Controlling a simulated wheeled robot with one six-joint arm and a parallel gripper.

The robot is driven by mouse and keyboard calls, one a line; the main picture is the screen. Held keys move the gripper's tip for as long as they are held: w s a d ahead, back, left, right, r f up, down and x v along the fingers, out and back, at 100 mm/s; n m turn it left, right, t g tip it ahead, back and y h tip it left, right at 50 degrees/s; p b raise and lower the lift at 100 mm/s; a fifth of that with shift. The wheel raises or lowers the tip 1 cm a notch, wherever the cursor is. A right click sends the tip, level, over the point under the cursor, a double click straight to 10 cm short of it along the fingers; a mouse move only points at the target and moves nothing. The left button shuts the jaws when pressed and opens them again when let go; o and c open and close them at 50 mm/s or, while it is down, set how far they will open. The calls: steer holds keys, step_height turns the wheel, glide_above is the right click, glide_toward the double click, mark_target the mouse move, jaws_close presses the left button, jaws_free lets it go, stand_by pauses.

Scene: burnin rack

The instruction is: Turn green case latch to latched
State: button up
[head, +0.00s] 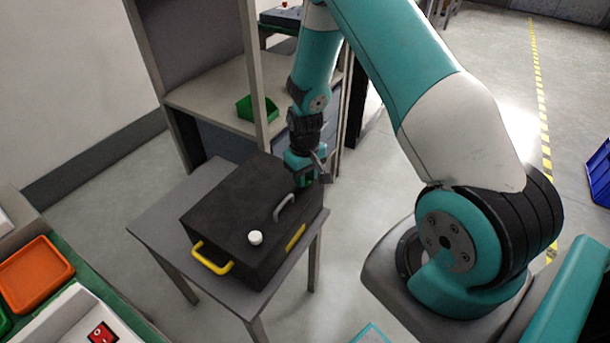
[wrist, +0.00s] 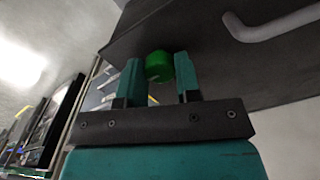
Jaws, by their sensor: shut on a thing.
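A black case (head: 225,210) stands on a small grey table. The green case latch (wrist: 159,66) is a round green knob on the case, seen in the wrist view near the case's edge. My gripper (wrist: 160,75) has its two teal fingers on either side of the green knob and is shut on it. In the head view my gripper (head: 306,180) is at the case's far right corner and mostly hides the green knob. Whether the latch is turned cannot be told.
The case carries a white knob (head: 255,238), a grey handle (head: 284,207), a yellow side handle (head: 212,262) and a yellow part (head: 296,238) on the front. A shelf rack with a green bin (head: 257,108) stands behind. Open floor lies to the right.

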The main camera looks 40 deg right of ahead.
stand_by(0.4)
steer(key=o, duration=0.9)
steer(key=shift+o, duration=0.2)
steer(key=shift+r, duration=0.1)
step_height(320, 180, up, 17)
steer(key=shift+r, duration=0.2)
